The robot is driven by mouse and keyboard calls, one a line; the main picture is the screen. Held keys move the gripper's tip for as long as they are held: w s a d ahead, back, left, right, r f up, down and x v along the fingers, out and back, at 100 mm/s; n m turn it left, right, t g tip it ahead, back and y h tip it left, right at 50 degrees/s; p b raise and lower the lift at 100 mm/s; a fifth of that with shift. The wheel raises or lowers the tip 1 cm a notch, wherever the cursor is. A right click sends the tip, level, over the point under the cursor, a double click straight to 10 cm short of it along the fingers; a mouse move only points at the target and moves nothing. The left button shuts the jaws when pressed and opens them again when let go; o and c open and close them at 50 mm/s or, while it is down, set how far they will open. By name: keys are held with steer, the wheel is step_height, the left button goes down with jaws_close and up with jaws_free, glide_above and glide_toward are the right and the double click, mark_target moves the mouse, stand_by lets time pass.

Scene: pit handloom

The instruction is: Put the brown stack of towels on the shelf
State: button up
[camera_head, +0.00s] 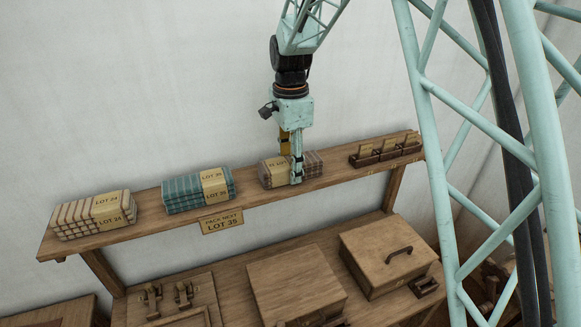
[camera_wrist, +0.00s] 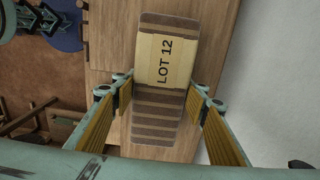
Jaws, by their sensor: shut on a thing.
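The brown stack of towels (camera_head: 310,163) is at the right part of the wooden shelf (camera_head: 340,168), with a tan paper band around it. In the wrist view the brown striped stack (camera_wrist: 158,105) shows its band reading LOT 12. My gripper (camera_head: 293,178) points down over the stack, with its fingers at the stack's two long sides. In the wrist view my gripper (camera_wrist: 160,95) is shut on the stack, one finger at each side. The stack appears to be at the shelf surface; I cannot tell whether it touches it.
A blue-green stack (camera_head: 198,190) banded LOT 35 and a pale striped stack (camera_head: 92,214) banded LOT 24 lie to the left. Small dark card boxes (camera_head: 386,150) stand at the right end. A sign (camera_head: 222,221) hangs at the front edge. A lidded wooden box (camera_head: 388,254) stands below.

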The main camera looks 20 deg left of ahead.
steer(key=shift+f, duration=0.1)
steer(key=o, duration=0.9)
step_height(320, 180, up, 12)
steer(key=shift+r+b, duration=0.15)
steer(key=shift+b, duration=0.2)
stand_by(0.4)
stand_by(0.5)
